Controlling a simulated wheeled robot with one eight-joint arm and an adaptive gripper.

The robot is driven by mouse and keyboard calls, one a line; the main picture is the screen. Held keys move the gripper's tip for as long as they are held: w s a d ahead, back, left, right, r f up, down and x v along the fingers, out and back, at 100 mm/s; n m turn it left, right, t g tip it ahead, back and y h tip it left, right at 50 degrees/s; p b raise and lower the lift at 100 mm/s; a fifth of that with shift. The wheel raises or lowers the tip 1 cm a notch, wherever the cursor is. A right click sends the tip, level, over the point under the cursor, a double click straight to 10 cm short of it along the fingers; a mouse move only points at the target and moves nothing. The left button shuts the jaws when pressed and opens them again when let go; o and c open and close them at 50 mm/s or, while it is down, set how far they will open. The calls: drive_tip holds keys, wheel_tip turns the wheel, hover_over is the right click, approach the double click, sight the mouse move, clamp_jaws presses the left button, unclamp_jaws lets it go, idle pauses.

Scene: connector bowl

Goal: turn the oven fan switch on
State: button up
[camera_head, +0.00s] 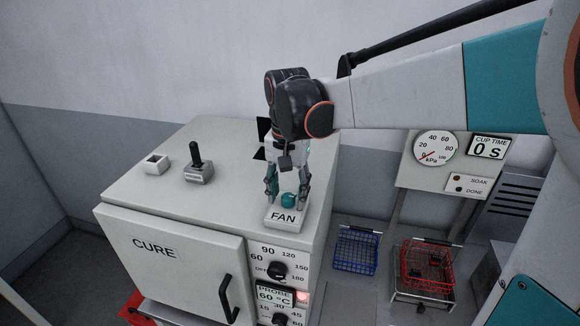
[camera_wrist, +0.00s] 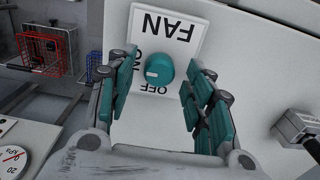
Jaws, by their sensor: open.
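The fan switch is a round teal knob (camera_head: 288,199) on a white plate labelled FAN (camera_head: 283,217), on top of the oven (camera_head: 226,152) near its right front. In the wrist view the knob (camera_wrist: 159,69) has a small pale mark on its left side. The word ON, partly hidden by a finger, is left of it and OFF is below it. My gripper (camera_head: 287,196) points down over the plate. Its teal-padded fingers (camera_wrist: 160,85) are open, one on each side of the knob, with gaps visible in the wrist view.
A black lever on a grey base (camera_head: 198,170) and a small white box (camera_head: 156,164) stand left on the oven top. The oven front has a CURE door (camera_head: 170,262), dials and a lit red lamp (camera_head: 302,297). Blue (camera_head: 356,250) and red (camera_head: 428,266) baskets are at right.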

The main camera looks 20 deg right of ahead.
sight(288, 197)
wheel_tip(288, 197, up, 12)
drive_tip(key=shift+s+f, duration=0.15)
drive_tip(key=shift+f, duration=0.1)
idle(0.4)
